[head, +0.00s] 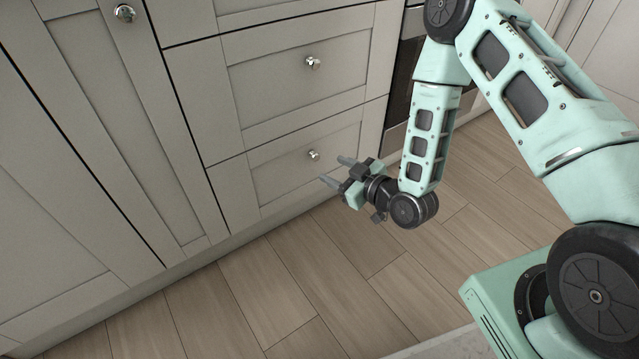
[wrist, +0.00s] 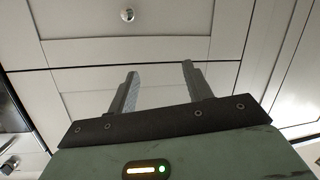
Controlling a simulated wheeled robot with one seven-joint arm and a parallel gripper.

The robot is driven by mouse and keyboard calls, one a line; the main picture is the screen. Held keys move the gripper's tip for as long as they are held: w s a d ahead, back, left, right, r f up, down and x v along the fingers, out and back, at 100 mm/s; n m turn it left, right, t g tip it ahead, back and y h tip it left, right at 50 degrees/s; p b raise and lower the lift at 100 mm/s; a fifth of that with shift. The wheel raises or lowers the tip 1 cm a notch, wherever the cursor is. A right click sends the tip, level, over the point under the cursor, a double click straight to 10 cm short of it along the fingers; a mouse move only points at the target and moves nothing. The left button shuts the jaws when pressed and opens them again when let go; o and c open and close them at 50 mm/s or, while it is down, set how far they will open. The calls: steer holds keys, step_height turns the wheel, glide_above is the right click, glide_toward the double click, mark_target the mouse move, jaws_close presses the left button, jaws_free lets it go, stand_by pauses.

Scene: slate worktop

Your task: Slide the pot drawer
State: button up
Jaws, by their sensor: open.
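The lower wide drawer (head: 285,172) is grey-beige with a recessed panel and looks flush with the cabinet front. Its round metal knob (head: 313,155) is just beyond my gripper (head: 331,169) in the head view. Above it, another wide drawer (head: 290,85) also looks shut, with its own knob (head: 313,62). No label shows which one is the pot drawer. My gripper is open, its fingers apart and pointing at the drawer fronts. In the wrist view nothing lies between the fingers (wrist: 159,77); one knob (wrist: 127,15) shows past them near the top edge, clear of the fingers.
Tall cabinet doors (head: 110,120) stand left of the drawers, one with a knob (head: 125,13). A dark oven front (head: 403,85) is to the right, behind my arm. The wood-plank floor (head: 270,290) before the drawers is clear.

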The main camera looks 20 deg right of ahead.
mark_target(317, 159)
steer(key=s+d+f+m+t+h+b, duration=0.1)
steer(key=s+d+f+m+t+b, duration=0.15)
steer(key=d+f+b, duration=0.45)
steer(key=shift+n+t, duration=0.35)
steer(key=shift+t, duration=0.1)
steer(key=b+x, duration=0.1)
steer(key=x, duration=0.5)
steer(key=a+f+b+x, duration=0.1)
steer(key=x, duration=0.5)
steer(key=f+b+x, duration=0.1)
steer(key=b+x, duration=0.1)
steer(key=x, duration=0.4)
steer(key=shift+s+a, duration=0.25)
steer(key=shift+s, duration=0.05)
jaws_close()
steer(key=shift+s, duration=0.15)
